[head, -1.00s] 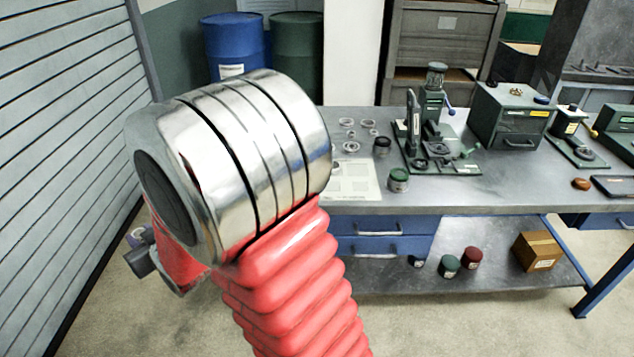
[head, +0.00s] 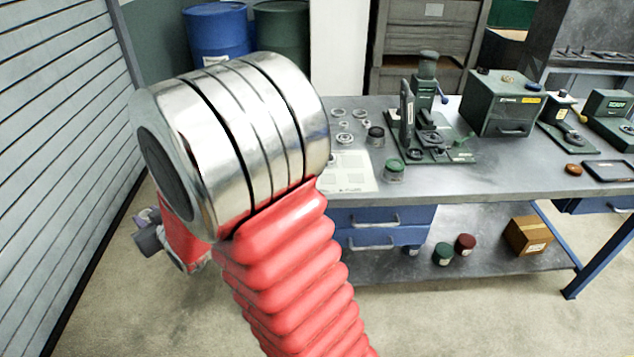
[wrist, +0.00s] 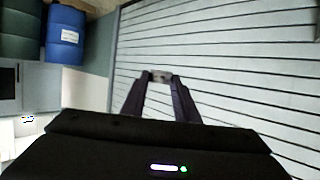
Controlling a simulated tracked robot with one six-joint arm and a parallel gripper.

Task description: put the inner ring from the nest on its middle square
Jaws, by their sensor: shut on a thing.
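My gripper (wrist: 160,78) shows in the wrist view with both fingers closed on a small grey metal piece (wrist: 161,75). The piece is held at the fingertips, well away from the bench, against a slatted wall. It is too small to tell which ring it is. I cannot make out the nest for certain.
The grey bench (head: 450,185) holds a green-lidded jar (head: 394,171), a dark jar (head: 376,136), a green press fixture (head: 430,140) and a green box (head: 500,103). A slatted wall (head: 55,170) stands at left. Blue drawers (head: 380,219) are under the bench. Floor before it is open.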

